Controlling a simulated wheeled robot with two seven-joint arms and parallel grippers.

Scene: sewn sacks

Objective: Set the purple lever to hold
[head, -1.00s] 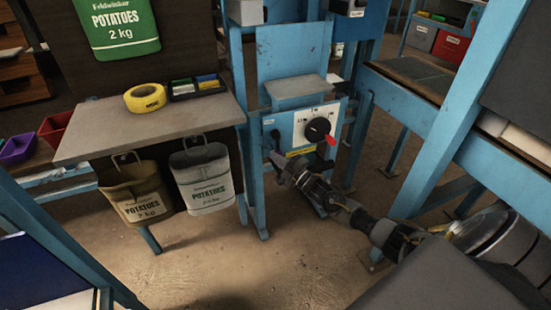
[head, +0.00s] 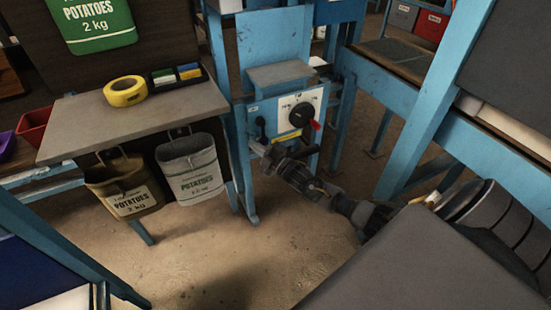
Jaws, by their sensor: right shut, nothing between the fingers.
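A blue machine stand carries a light control panel (head: 282,112). On it is a round black knob (head: 301,114) with a red tip pointing to the lower right, by small markings too small to read. A small dark lever (head: 260,124) sits at the panel's left side; I cannot make out purple on it. My right gripper (head: 265,150) is shut and empty, just below this small lever and close to the panel's lower left. I cannot tell whether it touches anything. My left gripper is not in view.
A grey shelf (head: 130,115) at left holds yellow tape (head: 125,91) and a small tray; two potato sacks (head: 190,168) hang from its front. A blue bench frame (head: 430,125) stands at right. The floor (head: 255,240) in front is clear.

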